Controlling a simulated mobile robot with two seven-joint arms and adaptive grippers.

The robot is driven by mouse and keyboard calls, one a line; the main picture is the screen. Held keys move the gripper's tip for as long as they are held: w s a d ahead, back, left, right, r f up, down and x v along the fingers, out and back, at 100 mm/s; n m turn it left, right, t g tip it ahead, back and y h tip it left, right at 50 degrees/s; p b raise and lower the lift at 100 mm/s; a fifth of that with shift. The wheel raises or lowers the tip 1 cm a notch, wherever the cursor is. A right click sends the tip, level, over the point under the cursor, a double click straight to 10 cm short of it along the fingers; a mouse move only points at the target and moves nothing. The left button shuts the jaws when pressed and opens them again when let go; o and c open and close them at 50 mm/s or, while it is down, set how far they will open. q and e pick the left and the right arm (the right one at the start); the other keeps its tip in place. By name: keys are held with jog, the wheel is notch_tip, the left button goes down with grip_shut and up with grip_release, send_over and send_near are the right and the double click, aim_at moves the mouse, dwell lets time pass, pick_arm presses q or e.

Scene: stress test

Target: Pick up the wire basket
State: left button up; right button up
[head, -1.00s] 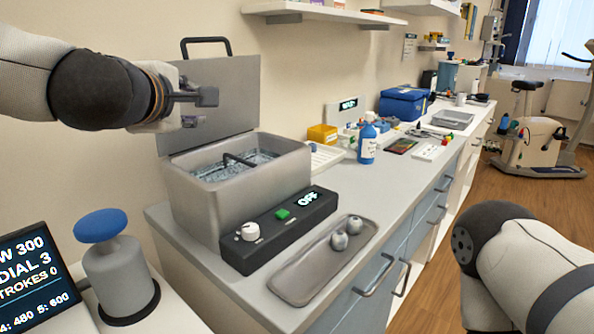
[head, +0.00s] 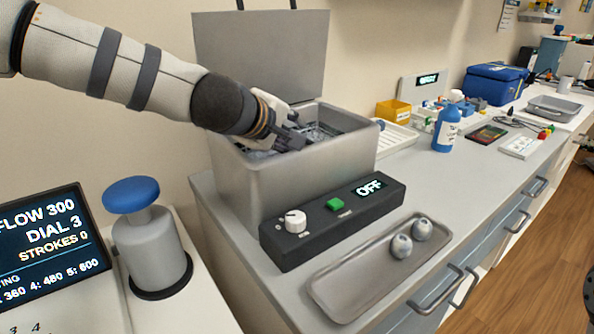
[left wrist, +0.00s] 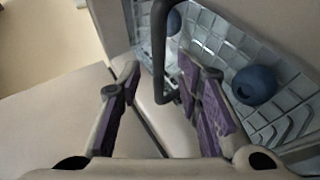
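The wire basket (head: 320,130) sits inside the grey metal bath (head: 330,165), mostly hidden by my left gripper. In the left wrist view the basket (left wrist: 222,48) shows shiny mesh and a dark bar handle (left wrist: 159,45). Two dark blue balls (left wrist: 254,84) lie in the basket. My left gripper (head: 291,138) is low over the bath opening. In the left wrist view its two purple-padded fingers (left wrist: 158,85) are apart, with the handle showing between them, nearer the right finger. Contact cannot be told. My right gripper is out of view.
The bath's raised lid (head: 262,55) stands behind my arm. A black control box (head: 330,222) reading OFF and a tray (head: 345,290) with two balls are in front. A blue-topped cylinder (head: 145,240) and display (head: 50,240) are left. A blue bottle (head: 447,130) stands to the right.

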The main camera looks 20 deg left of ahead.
pick_arm(q)
jog(key=shift+w+d+f, duration=0.15)
jog(key=shift+w+f, duration=0.4)
jog(key=shift+f, duration=0.05)
jog(key=shift+w+r, duration=0.1)
jog(key=shift+w, duration=0.05)
jog(key=shift+r, duration=0.2)
jog(key=shift+c, duration=0.7)
grip_shut()
